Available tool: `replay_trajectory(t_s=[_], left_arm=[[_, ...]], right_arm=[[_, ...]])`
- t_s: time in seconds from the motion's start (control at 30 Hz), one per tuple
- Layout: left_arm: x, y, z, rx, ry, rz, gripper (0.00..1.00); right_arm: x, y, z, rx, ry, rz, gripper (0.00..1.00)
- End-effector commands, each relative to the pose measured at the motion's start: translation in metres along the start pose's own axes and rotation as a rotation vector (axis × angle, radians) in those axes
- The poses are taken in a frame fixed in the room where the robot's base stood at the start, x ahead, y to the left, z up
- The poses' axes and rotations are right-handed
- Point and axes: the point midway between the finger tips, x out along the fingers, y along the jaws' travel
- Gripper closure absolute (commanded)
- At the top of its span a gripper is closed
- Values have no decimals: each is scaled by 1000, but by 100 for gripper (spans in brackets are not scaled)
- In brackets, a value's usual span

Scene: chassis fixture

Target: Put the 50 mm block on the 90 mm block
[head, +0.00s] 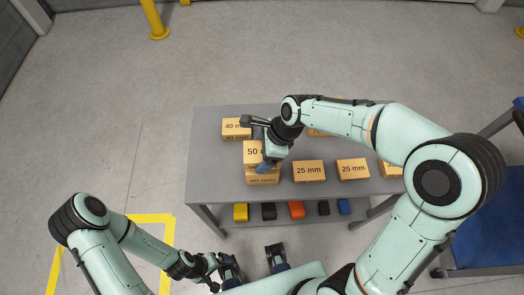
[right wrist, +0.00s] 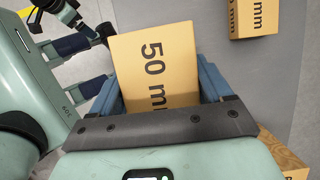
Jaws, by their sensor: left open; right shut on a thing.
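The 50 mm block (head: 252,148) is a tan box with its label on top. My right gripper (head: 264,150) is shut on it, with blue pads on both sides; the right wrist view shows the block (right wrist: 155,65) between them. Directly beneath it in the head view is another tan block (head: 262,181), whose front label is partly covered and looks like 90 mm. I cannot tell whether the two blocks touch. The lower block is hidden in the right wrist view. My left gripper (head: 253,263) is open and empty in front of the table.
The grey table (head: 215,180) also carries a 40 mm block (head: 236,128), a 25 mm block (head: 308,171), a 20 mm block (head: 353,169) and others partly behind my right arm. Coloured bins (head: 296,210) sit on the lower shelf. The table's left edge is clear.

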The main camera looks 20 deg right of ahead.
Motion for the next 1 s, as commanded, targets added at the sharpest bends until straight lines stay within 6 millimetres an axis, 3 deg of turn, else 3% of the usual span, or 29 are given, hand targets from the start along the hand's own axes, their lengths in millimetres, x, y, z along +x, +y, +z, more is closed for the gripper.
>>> replay_trajectory(t_s=[0.37, 1.0], left_arm=[[2, -1, 0, 0, -1, 0, 0], [17, -6, 1, -2, -6, -2, 0]], right_arm=[[3, 0, -1, 1, 0, 0, 57], [26, 0, -11, 1, 0, 0, 57]])
